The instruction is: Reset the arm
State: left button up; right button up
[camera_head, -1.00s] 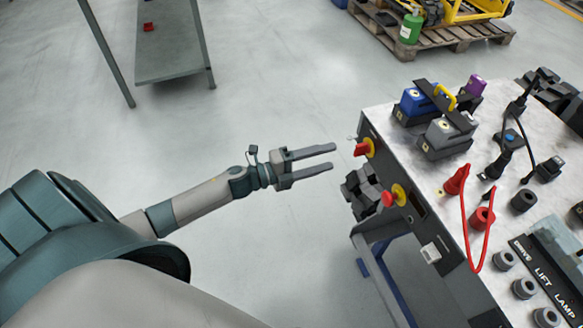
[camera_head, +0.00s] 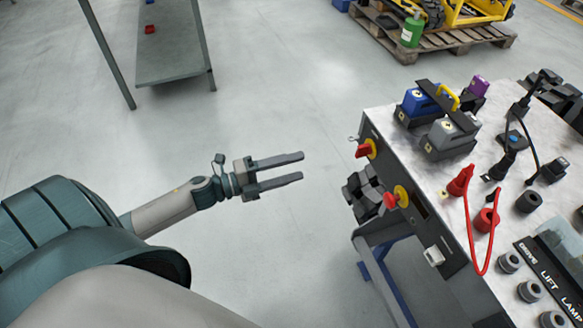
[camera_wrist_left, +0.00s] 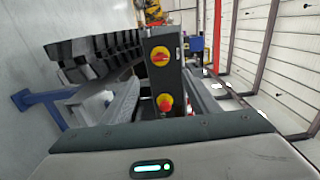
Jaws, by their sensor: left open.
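My left gripper (camera_head: 301,167) is in the middle of the head view, its two grey fingers apart with nothing between them. It hangs over bare floor, to the left of the workbench (camera_head: 408,170) and apart from it. The left wrist view shows the bench's end panel (camera_wrist_left: 163,85) with a red and yellow switch (camera_wrist_left: 160,56) and a red button on yellow (camera_wrist_left: 165,102). The gripper's fingers do not show clearly in the wrist view. My right gripper is not in view.
On the bench stand a blue battery (camera_head: 418,101), a grey battery (camera_head: 444,131), a red cable (camera_head: 468,230) and black connectors. A metal shelf (camera_head: 175,62) stands at the upper left. A wooden pallet (camera_head: 440,42) with a green bottle (camera_head: 412,30) lies at the back. The floor between is clear.

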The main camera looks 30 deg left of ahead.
pick_arm(q)
jog(key=shift+f, duration=0.1)
jog(key=s+a+f+n+g+y+p, duration=0.15)
jog(key=f+n+y, duration=0.25)
jog(key=f+n, duration=0.5)
jog(key=s+a+f+n+t+y+p, duration=0.1)
jog(key=s+f+n+y, duration=0.35)
jog(key=f, duration=0.75)
jog(key=s+d+f+n+g+p, duration=0.1)
jog(key=s+d+f+n+g, duration=0.3)
jog(key=s+d+f, duration=0.3)
jog(key=s+d+f+n+g+y+p, duration=0.1)
jog(key=s+d+f+n+g, duration=0.3)
jog(key=s+f, duration=0.7)
jog(key=d+f+n, duration=0.1)
jog(key=d+n, duration=0.1)
jog(key=d, duration=0.1)
jog(key=shift+s+f+p, duration=0.2)
jog(key=shift+f+p, duration=0.05)
jog(key=shift+p, duration=0.05)
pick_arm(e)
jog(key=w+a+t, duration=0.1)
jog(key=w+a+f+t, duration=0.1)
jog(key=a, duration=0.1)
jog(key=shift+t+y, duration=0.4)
pick_arm(q)
jog(key=shift+w, duration=0.1)
